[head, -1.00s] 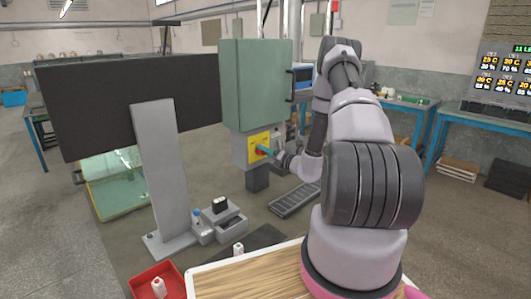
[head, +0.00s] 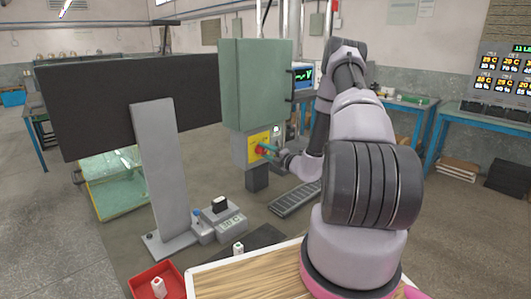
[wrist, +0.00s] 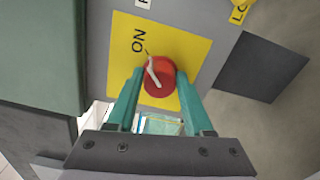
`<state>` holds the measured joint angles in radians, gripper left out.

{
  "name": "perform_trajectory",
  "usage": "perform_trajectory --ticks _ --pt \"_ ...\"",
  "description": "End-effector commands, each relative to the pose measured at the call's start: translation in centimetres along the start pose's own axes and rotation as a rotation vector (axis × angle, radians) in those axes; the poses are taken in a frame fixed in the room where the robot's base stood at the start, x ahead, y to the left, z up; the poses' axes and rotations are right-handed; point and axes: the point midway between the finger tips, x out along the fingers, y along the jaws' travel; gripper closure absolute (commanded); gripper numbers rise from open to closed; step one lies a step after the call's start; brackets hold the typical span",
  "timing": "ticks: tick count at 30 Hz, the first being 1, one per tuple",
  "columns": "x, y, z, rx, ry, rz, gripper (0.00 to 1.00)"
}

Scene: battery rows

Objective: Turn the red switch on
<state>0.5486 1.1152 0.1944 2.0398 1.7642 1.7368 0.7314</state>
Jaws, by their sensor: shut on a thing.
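The red switch (wrist: 158,76) is a round red knob with a slanted white bar, on a yellow plate (wrist: 118,62) marked ON in the wrist view. The head view shows the plate (head: 252,143) on the grey box under a green cabinet, with the red knob (head: 261,149) partly hidden by my gripper. My gripper (wrist: 159,84) has its two teal fingers on either side of the knob and is shut on it. The bar's upper end points up and slightly left, towards the ON side. My gripper (head: 268,150) reaches the plate from the right in the head view.
The green cabinet (head: 257,82) stands directly above the switch box. A large dark panel (head: 90,105) on a grey post (head: 160,170) stands to the left. A wooden-topped table (head: 250,280) and a red bin (head: 140,281) are in front.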

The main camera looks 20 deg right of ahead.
Motion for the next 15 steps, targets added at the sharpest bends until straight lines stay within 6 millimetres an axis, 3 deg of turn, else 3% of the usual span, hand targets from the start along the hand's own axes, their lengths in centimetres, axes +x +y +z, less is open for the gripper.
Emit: perform_trajectory --ticks 11,12,14,15 --pt "-0.12 -0.13 0.04 0.007 -0.002 -0.003 1.0" --pt "-0.12 -0.14 0.04 0.006 -0.002 -0.003 0.45" --pt "-0.11 -0.13 0.04 0.006 -0.002 -0.003 0.22" --pt "-0.1 -0.12 0.03 0.006 -0.001 -0.002 0.19"
